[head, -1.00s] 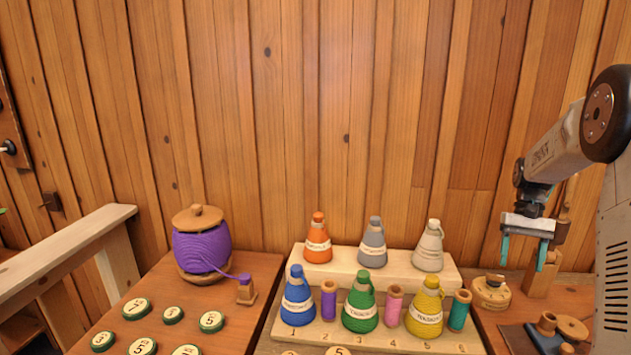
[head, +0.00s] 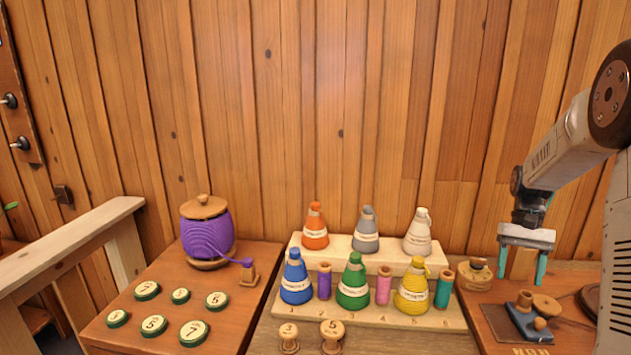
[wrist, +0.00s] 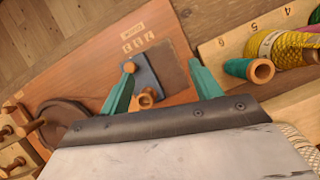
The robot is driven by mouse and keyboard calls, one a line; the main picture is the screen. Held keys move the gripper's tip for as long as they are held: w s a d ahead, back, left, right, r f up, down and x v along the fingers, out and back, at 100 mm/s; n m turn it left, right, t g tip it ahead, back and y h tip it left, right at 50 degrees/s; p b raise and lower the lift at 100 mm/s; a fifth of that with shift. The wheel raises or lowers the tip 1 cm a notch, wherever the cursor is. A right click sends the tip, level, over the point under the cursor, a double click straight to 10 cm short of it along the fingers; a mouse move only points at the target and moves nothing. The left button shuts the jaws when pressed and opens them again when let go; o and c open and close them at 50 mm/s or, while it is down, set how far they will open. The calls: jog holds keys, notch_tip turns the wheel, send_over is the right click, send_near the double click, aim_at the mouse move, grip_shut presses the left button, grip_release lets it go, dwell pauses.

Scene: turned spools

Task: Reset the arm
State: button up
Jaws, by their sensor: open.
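My gripper (head: 523,265) is at the right in the head view, pointing down above the right-hand table. Its two teal fingers are spread apart with nothing between them. The wrist view also shows my gripper (wrist: 165,88) open, with a dark blue plate (wrist: 146,78) and a wooden spool (wrist: 145,100) on the table below it. My arm (head: 560,150) reaches in from the right edge, bent downward at the wrist.
A stepped rack (head: 448,320) holds several yarn cones and thread spools left of my gripper. A purple yarn jar (head: 207,235) and several numbered discs (head: 195,333) are on the left table. A wooden plank wall (head: 340,100) stands behind.

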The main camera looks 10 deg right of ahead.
jog(key=s+a+r+n+t+h, duration=0.1)
jog(key=s+a+r, duration=0.5)
jog(key=s+a, duration=0.7)
jog(key=s+a+r+n+t+h, duration=0.1)
jog(key=s+a+r+n+t, duration=0.3)
jog(key=s+a, duration=0.9)
notch_tip(320, 180, up, 2)
jog(key=shift+a+r+n+t, duration=0.15)
jog(key=shift+a+n+t, duration=0.2)
jog(key=shift+a, duration=0.4)
